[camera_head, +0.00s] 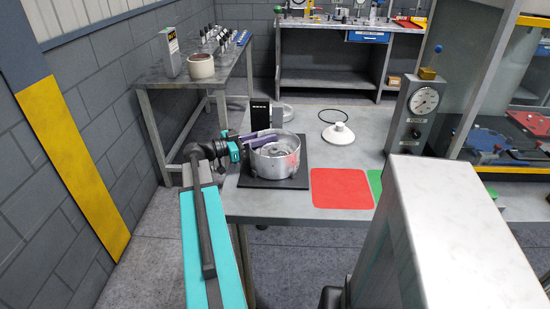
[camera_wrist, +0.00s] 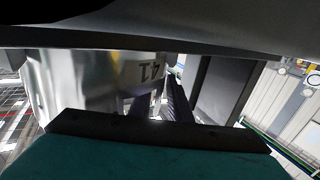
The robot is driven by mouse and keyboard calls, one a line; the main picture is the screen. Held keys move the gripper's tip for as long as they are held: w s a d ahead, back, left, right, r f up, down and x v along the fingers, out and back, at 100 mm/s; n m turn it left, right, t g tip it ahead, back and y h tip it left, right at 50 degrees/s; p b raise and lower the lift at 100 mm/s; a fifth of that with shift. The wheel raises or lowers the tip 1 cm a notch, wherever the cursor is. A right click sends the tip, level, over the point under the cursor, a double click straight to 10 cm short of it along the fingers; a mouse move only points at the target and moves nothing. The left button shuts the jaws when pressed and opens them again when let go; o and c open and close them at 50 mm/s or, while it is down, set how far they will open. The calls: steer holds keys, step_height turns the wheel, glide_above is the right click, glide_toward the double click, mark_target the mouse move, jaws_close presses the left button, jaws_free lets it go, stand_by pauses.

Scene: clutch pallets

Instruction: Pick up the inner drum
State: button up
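A round silver metal drum (camera_head: 275,163) sits on a black square plate (camera_head: 293,180) on the grey table. Nested round metal parts show inside its open top; I cannot tell which is the inner drum. My gripper (camera_head: 262,139) reaches in from the left, its purplish fingers at the drum's back-left rim. I cannot tell whether they touch it. In the wrist view a shiny metal cylinder marked "41" (camera_wrist: 100,85) fills the left side, close to the gripper. Dark gripper parts cover much of that view, and the finger gap is unclear.
A black upright block (camera_head: 260,114) stands just behind the drum. A white cone-shaped part (camera_head: 338,134) and a black ring (camera_head: 347,115) lie behind to the right. A red mat (camera_head: 341,188) lies right of the plate. A gauge box (camera_head: 416,112) stands at the table's right.

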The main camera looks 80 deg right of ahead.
jaws_close()
steer(key=shift+r, duration=0.1)
stand_by(1.2)
steer(key=shift+r, duration=0.2)
